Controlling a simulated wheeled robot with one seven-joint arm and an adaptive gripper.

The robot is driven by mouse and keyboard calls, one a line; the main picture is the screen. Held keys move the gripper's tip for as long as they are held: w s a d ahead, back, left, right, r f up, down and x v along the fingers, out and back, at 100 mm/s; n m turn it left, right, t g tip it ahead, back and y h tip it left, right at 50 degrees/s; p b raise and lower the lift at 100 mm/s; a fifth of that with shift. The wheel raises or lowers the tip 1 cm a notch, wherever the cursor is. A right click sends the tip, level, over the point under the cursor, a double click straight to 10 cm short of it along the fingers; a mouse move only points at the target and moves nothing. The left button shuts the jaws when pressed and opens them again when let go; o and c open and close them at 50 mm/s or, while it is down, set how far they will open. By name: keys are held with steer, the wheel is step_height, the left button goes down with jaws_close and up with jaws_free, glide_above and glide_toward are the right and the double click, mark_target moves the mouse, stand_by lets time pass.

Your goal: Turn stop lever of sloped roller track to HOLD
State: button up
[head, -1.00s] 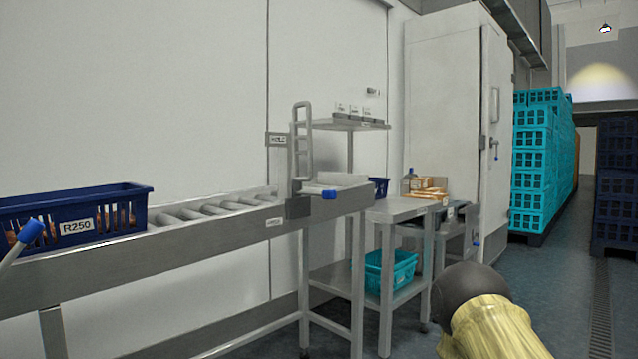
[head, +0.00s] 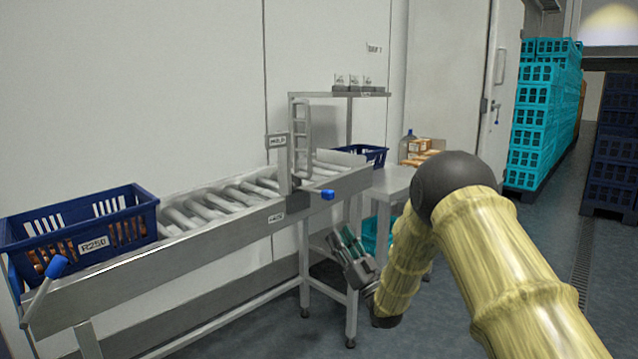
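The sloped roller track (head: 215,250) runs from the left front toward the middle back. A lever with a blue knob (head: 328,194) sticks out to the right from the stop post, roughly level. A sign (head: 277,141), seemingly reading HOLD, stands above it on the post; a smaller label (head: 276,218) on the rail is hard to read. Another blue-knobbed lever (head: 57,266) slants up at the track's left front. My gripper (head: 345,243) is below and right of the stop lever, apart from it, with nothing visible in it. Its finger opening is unclear.
A blue crate (head: 80,236) labelled R250 sits on the track's left end. Another blue crate (head: 376,154) is behind the stop. A steel table (head: 392,185) stands to the right. Teal crate stacks (head: 540,115) are farther back. Floor at the right is open.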

steer(key=n+g+y, duration=0.1)
steer(key=n+y, duration=0.1)
glide_toward(319, 192)
steer(key=f, duration=0.1)
steer(key=x, duration=0.3)
steer(key=b+x, duration=0.1)
steer(key=x, duration=0.3)
steer(key=b+x, duration=0.1)
steer(key=x, duration=0.2)
steer(key=shift+w+r, duration=0.35)
steer(key=shift+w, duration=0.05)
jaws_close()
